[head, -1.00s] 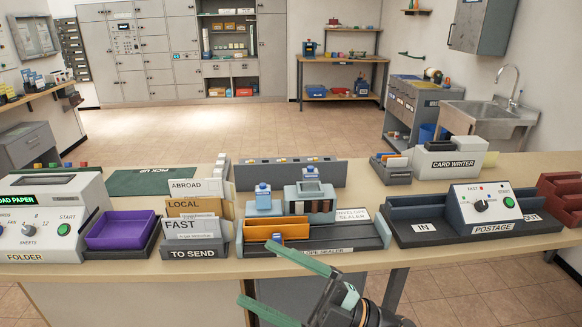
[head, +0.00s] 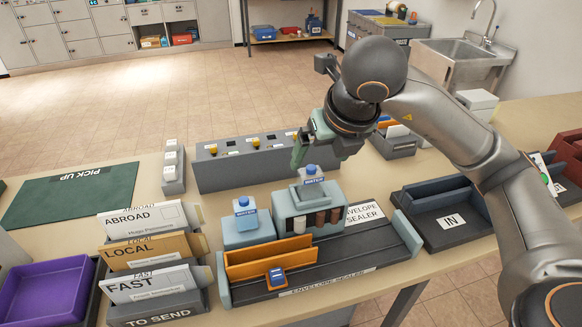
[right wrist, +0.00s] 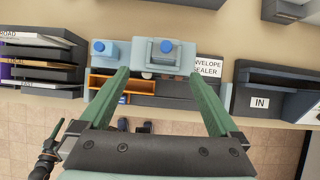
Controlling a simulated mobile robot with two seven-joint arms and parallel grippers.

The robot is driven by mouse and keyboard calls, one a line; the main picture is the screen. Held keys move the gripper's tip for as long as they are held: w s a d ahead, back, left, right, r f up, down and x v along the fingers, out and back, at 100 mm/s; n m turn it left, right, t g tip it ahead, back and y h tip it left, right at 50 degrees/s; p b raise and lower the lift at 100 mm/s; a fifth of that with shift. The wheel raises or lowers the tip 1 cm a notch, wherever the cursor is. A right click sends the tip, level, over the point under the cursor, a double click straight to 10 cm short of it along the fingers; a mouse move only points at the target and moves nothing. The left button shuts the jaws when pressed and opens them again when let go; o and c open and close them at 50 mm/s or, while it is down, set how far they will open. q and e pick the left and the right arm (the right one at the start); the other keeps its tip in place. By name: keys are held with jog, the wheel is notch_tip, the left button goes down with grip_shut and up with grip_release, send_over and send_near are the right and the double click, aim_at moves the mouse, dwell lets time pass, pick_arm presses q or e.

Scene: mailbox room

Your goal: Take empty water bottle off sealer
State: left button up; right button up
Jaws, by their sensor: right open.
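The envelope sealer (head: 390,246) lies on the counter with a pale blue-grey housing (head: 335,194) on it. A blue-capped water bottle (head: 311,181) sits in the top of this housing. A second blue-capped bottle (head: 246,216) stands on a pale blue block to its left. I cannot tell which is empty.
An orange tray (head: 285,258) and a small blue item (head: 276,278) lie at the sealer's front. Letter holders (head: 150,255) stand left, the IN tray (head: 440,222) right. A grey box with several knobs (head: 220,174) stands behind. The green mat (head: 70,200) is bare.

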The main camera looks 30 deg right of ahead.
aim_at(313, 171)
jog(key=x, duration=0.6)
jog(key=shift+w+d+b, duration=0.15)
jog(key=shift+d+b, duration=0.2)
jog(key=shift+d, duration=0.05)
jog(key=shift+w+p+x, duration=0.2)
jog(key=shift+p+x, duration=0.3)
jog(key=shift+x, duration=2.45)
jog(key=shift+r, duration=0.15)
jog(key=c, duration=1.4)
jog(key=shift+r, duration=0.1)
